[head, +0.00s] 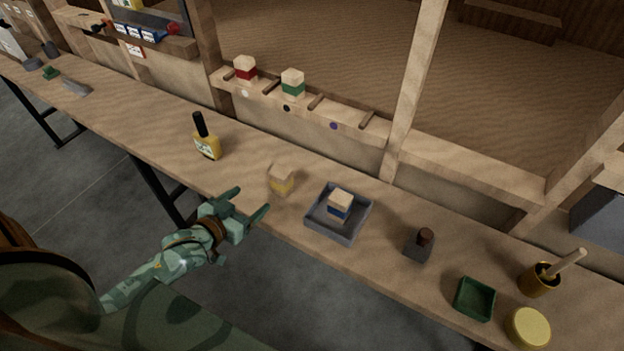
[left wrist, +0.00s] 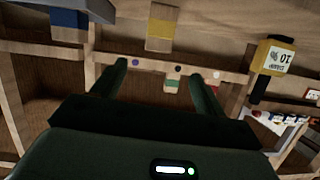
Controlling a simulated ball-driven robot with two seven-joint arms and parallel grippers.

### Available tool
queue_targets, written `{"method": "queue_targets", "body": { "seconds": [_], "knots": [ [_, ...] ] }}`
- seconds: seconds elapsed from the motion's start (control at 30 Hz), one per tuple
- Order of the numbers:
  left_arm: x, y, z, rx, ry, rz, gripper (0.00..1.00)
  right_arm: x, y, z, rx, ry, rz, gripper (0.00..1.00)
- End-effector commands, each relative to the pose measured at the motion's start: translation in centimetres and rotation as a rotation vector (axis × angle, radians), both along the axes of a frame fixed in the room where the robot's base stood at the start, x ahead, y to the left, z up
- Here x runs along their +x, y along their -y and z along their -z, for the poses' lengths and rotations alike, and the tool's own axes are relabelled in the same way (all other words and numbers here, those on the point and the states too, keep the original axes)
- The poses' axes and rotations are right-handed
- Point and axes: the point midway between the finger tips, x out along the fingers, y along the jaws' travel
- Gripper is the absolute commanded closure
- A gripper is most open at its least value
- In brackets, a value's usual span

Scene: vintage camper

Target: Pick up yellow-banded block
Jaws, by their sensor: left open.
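The yellow-banded block (head: 281,180) is a pale wooden block with a yellow band around its lower part. It stands on the long wooden counter (head: 130,115) in the head view, left of the grey tray. It also shows in the left wrist view (left wrist: 162,28), at the top, beyond the fingers. My left gripper (head: 254,202) is open and empty, just in front of the block near the counter's front edge, its fingers pointing toward the block and apart from it. In the left wrist view the two fingers (left wrist: 160,75) are spread. My right gripper is not in view.
A grey tray (head: 313,219) holds a blue-banded block (head: 340,204). Red-banded (head: 246,70) and green-banded (head: 292,83) blocks sit on the back shelf. A dark stamp (head: 420,246), green dish (head: 474,299) and brass pot (head: 540,281) stand right.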

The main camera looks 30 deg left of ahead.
Motion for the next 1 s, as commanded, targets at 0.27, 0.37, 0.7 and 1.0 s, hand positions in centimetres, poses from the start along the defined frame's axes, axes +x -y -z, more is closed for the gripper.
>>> {"method": "queue_targets", "body": {
  "seconds": [0.27,0.37,0.7,1.0],
  "knots": [
    [4.5,0.7,0.9,-0.058,0.023,-0.008,0.27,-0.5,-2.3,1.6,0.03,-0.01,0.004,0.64],
    [6.9,0.9,1.7,-0.057,0.023,-0.007,0.27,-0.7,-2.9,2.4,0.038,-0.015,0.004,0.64],
    [11.1,1.2,2.9,-0.058,0.02,-0.009,0.27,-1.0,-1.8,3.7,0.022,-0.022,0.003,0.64],
    [15.3,1.2,4.5,-0.055,0.018,-0.008,0.27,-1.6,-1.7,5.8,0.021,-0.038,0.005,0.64]
  ]
}}
